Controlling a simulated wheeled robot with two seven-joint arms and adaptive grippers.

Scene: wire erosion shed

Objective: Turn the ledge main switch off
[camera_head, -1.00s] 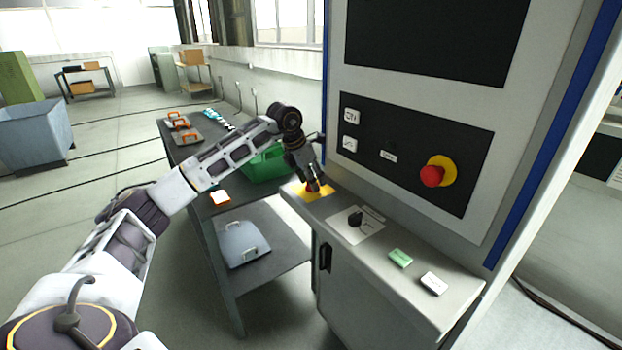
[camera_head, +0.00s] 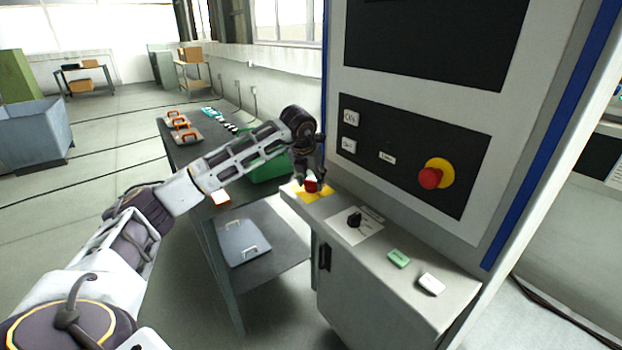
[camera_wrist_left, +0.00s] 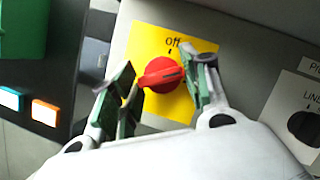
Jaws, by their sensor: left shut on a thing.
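The main switch is a red rotary knob (camera_head: 311,185) on a yellow plate (camera_head: 297,192) at the far end of the ledge (camera_head: 440,306). In the left wrist view the knob (camera_wrist_left: 161,76) has its grip bar lying roughly crosswise, slightly tilted. The word "off" and a tick are printed above it on the yellow plate (camera_wrist_left: 150,40). My left gripper (camera_head: 308,180) is over the knob from above, its fingers (camera_wrist_left: 165,82) on either side of it, shut on the bar. The right gripper is not in view.
A black rotary switch (camera_head: 354,217) on a white plate, a green block (camera_head: 399,258) and a white block (camera_head: 431,283) are on the same ledge. A red emergency button (camera_head: 430,178) is on the panel above. A green bin (camera_head: 270,168) stands on the bench to the left.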

